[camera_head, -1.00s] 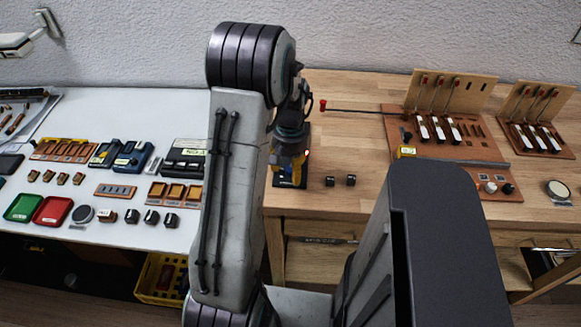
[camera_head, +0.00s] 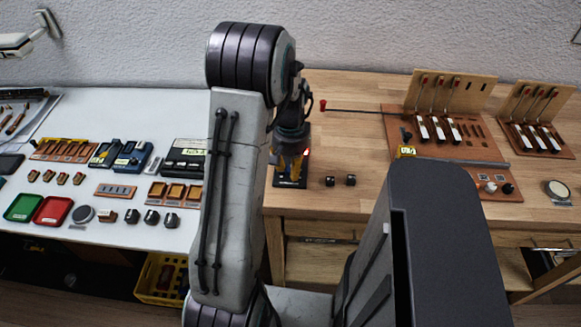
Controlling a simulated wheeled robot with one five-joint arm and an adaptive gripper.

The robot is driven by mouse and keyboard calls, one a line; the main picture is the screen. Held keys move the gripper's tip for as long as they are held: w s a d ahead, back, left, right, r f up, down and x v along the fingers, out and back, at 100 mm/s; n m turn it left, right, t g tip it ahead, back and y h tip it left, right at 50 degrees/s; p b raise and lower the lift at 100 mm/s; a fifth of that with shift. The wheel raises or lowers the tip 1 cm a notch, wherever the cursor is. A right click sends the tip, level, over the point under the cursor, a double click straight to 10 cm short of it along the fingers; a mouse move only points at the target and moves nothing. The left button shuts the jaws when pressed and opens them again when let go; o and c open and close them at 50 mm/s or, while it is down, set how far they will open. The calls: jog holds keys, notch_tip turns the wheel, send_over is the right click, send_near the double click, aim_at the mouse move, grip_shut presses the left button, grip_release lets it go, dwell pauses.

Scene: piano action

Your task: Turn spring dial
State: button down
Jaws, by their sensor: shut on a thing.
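My gripper (camera_head: 291,172) points down over a small dark device (camera_head: 291,184) at the left front of the wooden bench. Its yellow fingers are shut on the spring dial on top of this device. The dial itself is hidden by the fingers, so its angle cannot be read. A small red light shows just right of the fingers. My upper arm hides the area left of the device.
Two small black knobs (camera_head: 340,181) sit close to the right of the device. A red-tipped rod (camera_head: 350,110) reaches across behind. A wooden piano-action board (camera_head: 440,148) stands farther right. The white table (camera_head: 110,115) at left holds trays and parts.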

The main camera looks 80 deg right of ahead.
jog(key=shift+m+b, duration=0.35)
jog(key=shift+m, duration=1.05)
jog(key=c, duration=0.9)
grip_release()
jog(key=shift+c, duration=0.2)
notch_tip(320, 180, up, 12)
